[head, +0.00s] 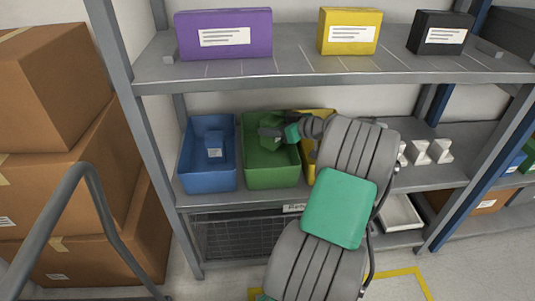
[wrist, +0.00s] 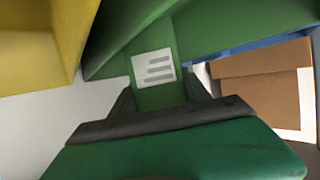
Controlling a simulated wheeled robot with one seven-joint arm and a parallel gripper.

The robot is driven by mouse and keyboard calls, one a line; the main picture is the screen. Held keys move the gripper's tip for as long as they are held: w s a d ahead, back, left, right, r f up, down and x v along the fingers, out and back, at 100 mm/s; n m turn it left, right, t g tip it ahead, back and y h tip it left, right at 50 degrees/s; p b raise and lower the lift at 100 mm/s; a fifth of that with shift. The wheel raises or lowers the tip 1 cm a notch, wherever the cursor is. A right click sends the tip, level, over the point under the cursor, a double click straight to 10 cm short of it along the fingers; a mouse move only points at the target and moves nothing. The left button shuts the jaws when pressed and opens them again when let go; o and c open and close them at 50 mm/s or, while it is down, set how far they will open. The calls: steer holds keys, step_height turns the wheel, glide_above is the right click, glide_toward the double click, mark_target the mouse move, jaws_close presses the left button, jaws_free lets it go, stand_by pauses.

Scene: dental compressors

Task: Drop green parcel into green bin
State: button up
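The green parcel (wrist: 155,92) with a white label sits between the fingers of my gripper (wrist: 160,100) in the wrist view, and they look closed on its sides. In the head view the green parcel (head: 271,139) shows at the mouth of the green bin (head: 272,175), partly covered by my gripper (head: 272,132). The green bin also shows behind the parcel in the wrist view (wrist: 215,30). I cannot tell whether the parcel touches the bin's floor or walls.
A blue bin (head: 207,175) holding a blue parcel (head: 214,145) stands left of the green bin. A yellow bin (head: 309,160) stands right, largely hidden by my arm. The upper shelf (head: 300,67) carries purple, yellow and black boxes. Brown cartons (head: 60,180) are stacked at left.

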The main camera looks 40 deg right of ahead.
steer(key=o, duration=0.5)
steer(key=p+v, duration=0.2)
steer(key=v, duration=0.5)
steer(key=shift+s+r, duration=0.2)
steer(key=shift+r, duration=0.05)
steer(key=shift+s, duration=0.15)
